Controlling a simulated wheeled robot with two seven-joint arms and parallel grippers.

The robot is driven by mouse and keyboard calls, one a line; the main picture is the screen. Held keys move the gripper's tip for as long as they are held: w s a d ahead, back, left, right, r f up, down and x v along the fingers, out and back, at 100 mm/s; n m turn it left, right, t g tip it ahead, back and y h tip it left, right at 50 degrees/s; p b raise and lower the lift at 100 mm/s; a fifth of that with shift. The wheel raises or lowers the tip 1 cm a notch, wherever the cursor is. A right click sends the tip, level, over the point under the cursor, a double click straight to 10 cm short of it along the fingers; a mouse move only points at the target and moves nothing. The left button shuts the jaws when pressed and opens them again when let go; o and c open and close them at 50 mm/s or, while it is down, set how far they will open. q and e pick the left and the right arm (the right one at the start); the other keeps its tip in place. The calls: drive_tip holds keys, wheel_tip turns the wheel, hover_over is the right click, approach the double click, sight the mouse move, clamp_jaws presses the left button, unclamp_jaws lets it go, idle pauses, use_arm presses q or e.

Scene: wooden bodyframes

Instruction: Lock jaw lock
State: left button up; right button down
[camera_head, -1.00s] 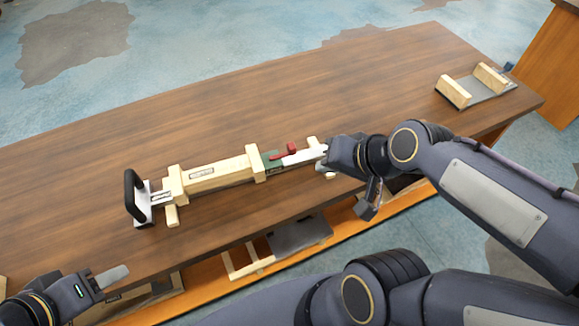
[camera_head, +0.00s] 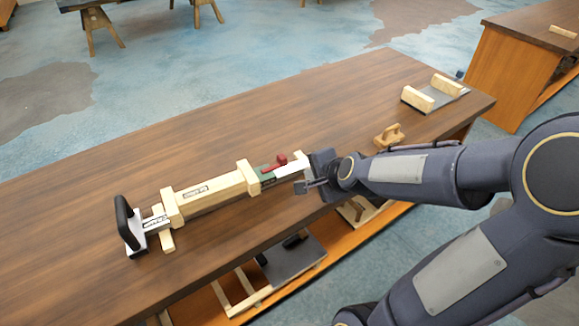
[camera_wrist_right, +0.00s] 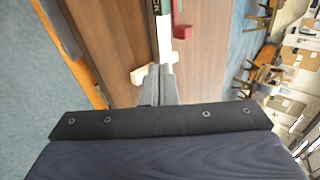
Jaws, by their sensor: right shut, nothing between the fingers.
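A long wooden bodyframe (camera_head: 212,192) lies on the brown table, with a black handle (camera_head: 127,222) on a white plate at its left end. Near its right end are a green part (camera_head: 267,177), a red lever (camera_head: 274,163) and a white bar (camera_head: 293,169). The red lever (camera_wrist_right: 182,32) and white bar (camera_wrist_right: 164,38) also show in the right wrist view. My right gripper (camera_head: 308,187) is at the bodyframe's right end, beside the white bar; its fingers (camera_wrist_right: 160,88) are together and hold nothing. I cannot tell whether they touch the frame. My left gripper is out of view.
A wooden-handled piece (camera_head: 389,135) stands on the table behind my right forearm. A grey plate with two wooden blocks (camera_head: 434,93) lies at the table's far right. A shelf under the table's front edge holds a dark panel (camera_head: 292,259). The table behind the bodyframe is clear.

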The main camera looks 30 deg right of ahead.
drive_tip(key=b, duration=0.2)
approach(285, 165)
wheel_tip(285, 165, down, 4)
drive_tip(key=w+p, duration=0.1)
drive_tip(key=w, duration=0.3)
drive_tip(key=shift+w, duration=0.15)
drive_tip(key=shift+d+f, duration=0.1)
